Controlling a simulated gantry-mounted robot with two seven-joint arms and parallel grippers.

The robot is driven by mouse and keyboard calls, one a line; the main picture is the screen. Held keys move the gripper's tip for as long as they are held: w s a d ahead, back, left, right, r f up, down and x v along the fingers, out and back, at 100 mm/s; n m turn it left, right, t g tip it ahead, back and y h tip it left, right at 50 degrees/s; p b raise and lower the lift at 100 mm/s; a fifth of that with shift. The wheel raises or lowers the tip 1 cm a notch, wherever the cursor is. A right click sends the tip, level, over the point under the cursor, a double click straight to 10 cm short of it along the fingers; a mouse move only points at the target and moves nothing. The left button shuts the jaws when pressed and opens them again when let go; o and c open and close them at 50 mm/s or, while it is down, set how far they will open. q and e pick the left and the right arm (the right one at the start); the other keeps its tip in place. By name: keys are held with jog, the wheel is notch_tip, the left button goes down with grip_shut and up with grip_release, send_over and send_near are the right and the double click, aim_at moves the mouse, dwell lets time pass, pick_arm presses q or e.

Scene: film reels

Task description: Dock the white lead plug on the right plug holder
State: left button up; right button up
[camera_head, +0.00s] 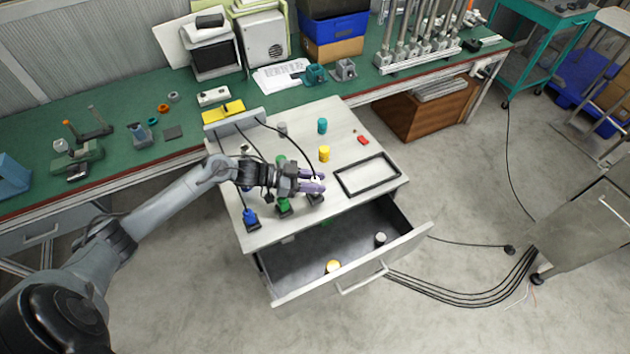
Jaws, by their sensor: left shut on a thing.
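My left gripper (316,183) reaches in from the left over the front part of the grey cabinet top (345,128). Its purple-tipped fingers are shut on the white lead plug (316,181), which they mostly hide. The gripper and plug are right above or at the right plug holder (316,199), a small dark block; I cannot tell whether the plug touches it. A blue plug (250,216) stands in the left holder and a green plug (283,205) in the middle one. Black leads run to the plugs from a grey rail (236,122). My right gripper is not in view.
A black rectangular frame (367,189) lies right of the gripper. Yellow (324,154), teal (322,126) and grey (282,129) cylinders stand behind. A green workbench (190,140) runs behind.

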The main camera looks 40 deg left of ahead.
pick_arm(q)
jog(key=shift+f+b, duration=0.5)
jog(key=shift+f, duration=0.3)
jog(key=o, duration=0.8)
jog(key=shift+c, duration=0.2)
jog(key=shift+p+v, duration=0.7)
jog(key=shift+v, duration=0.05)
jog(key=shift+p+v, duration=0.95)
jog(key=shift+v, duration=0.35)
jog(key=shift+p+v, duration=1.55)
jog(key=shift+v, duration=0.75)
jog(key=shift+p+v, duration=0.65)
jog(key=shift+v, duration=0.55)
